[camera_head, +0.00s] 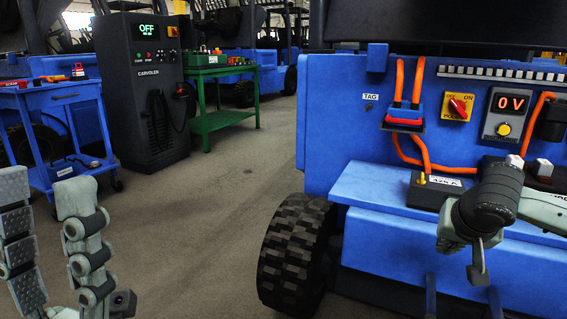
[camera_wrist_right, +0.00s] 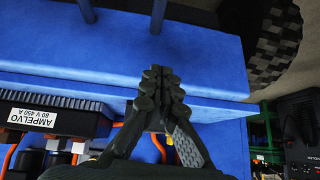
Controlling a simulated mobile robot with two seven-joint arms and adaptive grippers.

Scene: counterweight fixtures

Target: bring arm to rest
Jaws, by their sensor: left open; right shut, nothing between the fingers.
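My left gripper (camera_head: 46,205) is at the lower left of the head view, its two grey fingers spread apart over the floor, with nothing between them. My right gripper (camera_head: 478,268) hangs in front of the blue truck (camera_head: 330,110) at the right, over its lower blue step. In the right wrist view the fingers of my right gripper (camera_wrist_right: 160,80) are pressed together and empty, against a background of blue panels. I cannot tell the exact gap to the blue surface.
A red connector (camera_head: 405,118) with orange cables, a red switch (camera_head: 457,107) and a 0 V display (camera_head: 511,103) are on the truck. A black block (camera_head: 425,190) sits on its ledge. A blue cart (camera_head: 80,95), charger cabinet (camera_head: 140,90) and green table (camera_head: 215,72) stand left. Floor between is clear.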

